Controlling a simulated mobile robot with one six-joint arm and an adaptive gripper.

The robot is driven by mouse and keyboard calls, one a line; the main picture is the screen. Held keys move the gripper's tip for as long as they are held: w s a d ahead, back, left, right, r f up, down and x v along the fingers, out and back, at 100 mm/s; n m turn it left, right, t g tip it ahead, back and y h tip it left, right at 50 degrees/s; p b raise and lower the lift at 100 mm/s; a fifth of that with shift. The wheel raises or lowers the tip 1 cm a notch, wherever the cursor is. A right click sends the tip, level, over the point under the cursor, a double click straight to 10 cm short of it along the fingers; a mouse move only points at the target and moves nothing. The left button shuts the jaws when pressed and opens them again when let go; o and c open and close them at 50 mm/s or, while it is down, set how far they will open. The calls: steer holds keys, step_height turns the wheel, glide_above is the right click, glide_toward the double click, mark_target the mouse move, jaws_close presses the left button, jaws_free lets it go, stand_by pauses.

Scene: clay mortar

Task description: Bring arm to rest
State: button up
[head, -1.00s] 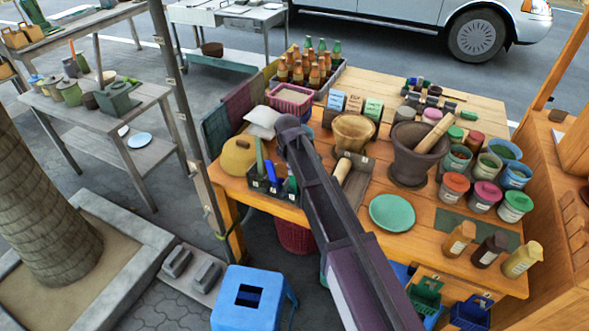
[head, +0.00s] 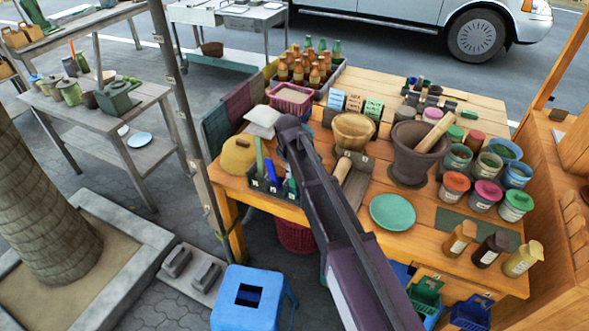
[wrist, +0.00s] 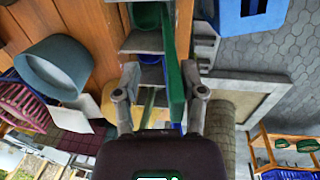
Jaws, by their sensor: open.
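My arm reaches up from the bottom of the head view over the wooden table (head: 470,88), its bent end near the dark caddy (head: 262,186). In the head view my gripper's fingers are hidden behind the arm. In the wrist view my gripper (wrist: 162,98) is open, its two fingers apart. A green upright piece (wrist: 176,88) shows between the fingers; I cannot tell its distance, and nothing looks gripped. The clay mortar (head: 408,165) stands upright on the table to the right of the arm, with a pale pestle (head: 440,131) leaning in it.
A wooden bowl (head: 353,132), a teal plate (head: 392,212), several paint-like tubs (head: 487,195) and a bottle crate (head: 335,75) crowd the table. A blue stool (head: 250,297) stands in front. A metal post (head: 190,120) rises left of the table.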

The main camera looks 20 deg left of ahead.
stand_by(0.3)
steer(key=shift+d, duration=0.25)
steer(key=s+d+m, duration=0.2)
steer(key=d+m, duration=0.6)
steer(key=d, duration=1.6)
steer(key=s+d+m+g, duration=0.1)
steer(key=s+d+m, duration=0.3)
steer(key=d, duration=0.6)
steer(key=s+d+m, duration=0.5)
steer(key=s+d, duration=0.1)
steer(key=d, duration=0.4)
steer(key=shift+s+g, duration=0.3)
steer(key=shift+g, duration=0.1)
